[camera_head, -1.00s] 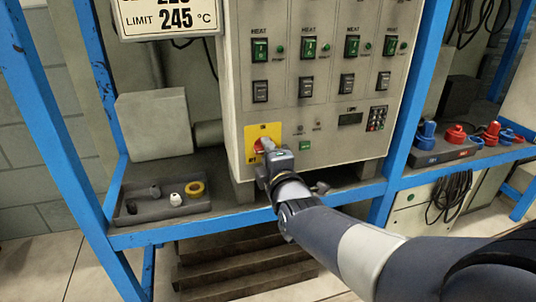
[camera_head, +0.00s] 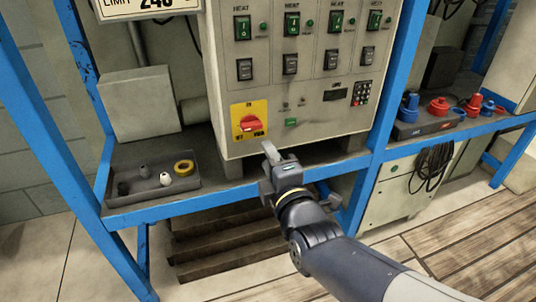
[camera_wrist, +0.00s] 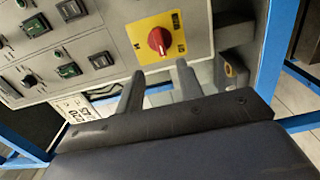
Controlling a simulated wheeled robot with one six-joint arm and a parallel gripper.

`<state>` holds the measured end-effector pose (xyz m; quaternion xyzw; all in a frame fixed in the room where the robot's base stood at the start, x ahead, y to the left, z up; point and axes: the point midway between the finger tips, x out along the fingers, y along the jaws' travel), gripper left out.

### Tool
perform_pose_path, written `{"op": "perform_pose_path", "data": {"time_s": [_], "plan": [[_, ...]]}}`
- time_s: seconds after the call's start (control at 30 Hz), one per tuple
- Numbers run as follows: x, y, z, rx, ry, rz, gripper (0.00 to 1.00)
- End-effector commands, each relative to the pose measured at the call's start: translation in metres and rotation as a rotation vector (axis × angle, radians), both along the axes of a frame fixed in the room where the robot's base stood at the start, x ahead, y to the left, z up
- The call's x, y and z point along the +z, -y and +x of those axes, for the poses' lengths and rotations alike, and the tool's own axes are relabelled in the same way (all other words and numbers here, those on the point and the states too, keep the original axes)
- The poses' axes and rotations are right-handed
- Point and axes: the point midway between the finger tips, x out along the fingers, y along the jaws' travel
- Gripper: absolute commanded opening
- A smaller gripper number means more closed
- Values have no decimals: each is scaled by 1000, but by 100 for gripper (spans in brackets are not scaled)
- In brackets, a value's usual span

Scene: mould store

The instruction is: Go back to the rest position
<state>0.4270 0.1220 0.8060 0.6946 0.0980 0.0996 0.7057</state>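My gripper (camera_head: 272,166) is in front of the grey control cabinet (camera_head: 320,107), a little below and to the right of the red rotary knob (camera_head: 250,125). In the wrist view my gripper (camera_wrist: 159,67) shows two dark fingers standing apart with nothing between them, so it is open and empty. The red knob also shows in the wrist view (camera_wrist: 159,40), just beyond the fingertips and clear of them. It sits on a yellow plate (camera_head: 240,110) on the cabinet front. In the head view its grip lies roughly level.
A blue rack (camera_head: 380,100) frames the cabinet, with a shelf edge (camera_head: 180,208) beneath it. A dark tray (camera_head: 125,198) with small parts, including a yellow ring (camera_head: 184,168), stands left. Red and blue fittings (camera_head: 438,107) stand right. Open floor (camera_head: 440,235) lies right of my arm.

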Motion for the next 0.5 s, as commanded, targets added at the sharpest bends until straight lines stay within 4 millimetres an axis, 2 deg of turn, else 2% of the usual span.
{"op": "perform_pose_path", "data": {"time_s": [0.27,0.5], "plan": [[-1,-1,3,0,-1,0,35],[-2,-8,28,-1,-2,-1,35]]}}
